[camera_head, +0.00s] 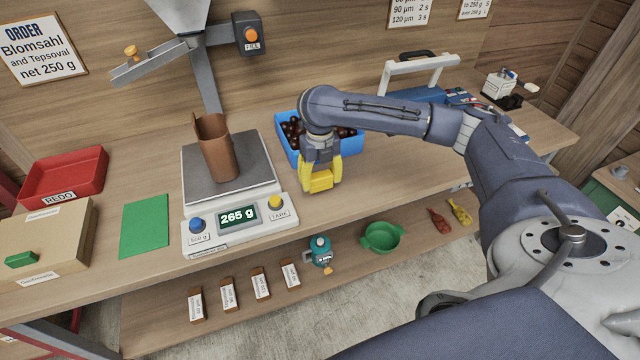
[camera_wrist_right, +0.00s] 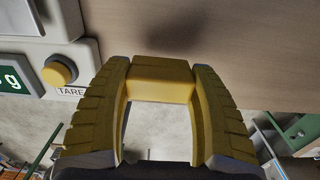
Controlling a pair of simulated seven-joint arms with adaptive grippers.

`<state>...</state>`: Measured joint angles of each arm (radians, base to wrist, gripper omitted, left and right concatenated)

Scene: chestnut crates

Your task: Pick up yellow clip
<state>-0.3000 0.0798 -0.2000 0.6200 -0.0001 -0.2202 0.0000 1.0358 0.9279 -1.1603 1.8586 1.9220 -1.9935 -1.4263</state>
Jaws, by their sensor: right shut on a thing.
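My right gripper (camera_head: 321,176) hangs over the front part of the bench, to the right of the scale and in front of the blue crate. Its yellow fingers are shut on the yellow clip (camera_head: 320,181), a blocky yellow piece at the fingertips. In the right wrist view the clip (camera_wrist_right: 160,78) spans the gap between both fingers of the right gripper (camera_wrist_right: 160,92). The fingers hide its ends. A shadow lies on the wood beyond it, and I cannot tell the exact height above the bench. My left gripper is not in view.
The scale (camera_head: 192,240) reads 265 g and carries a brown bag (camera_head: 217,150). A blue crate (camera_head: 287,147) of chestnuts stands behind my gripper. The lower shelf holds a teal container (camera_head: 320,250), a green bowl (camera_head: 382,237), and small red (camera_head: 439,221) and yellow (camera_head: 460,212) items.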

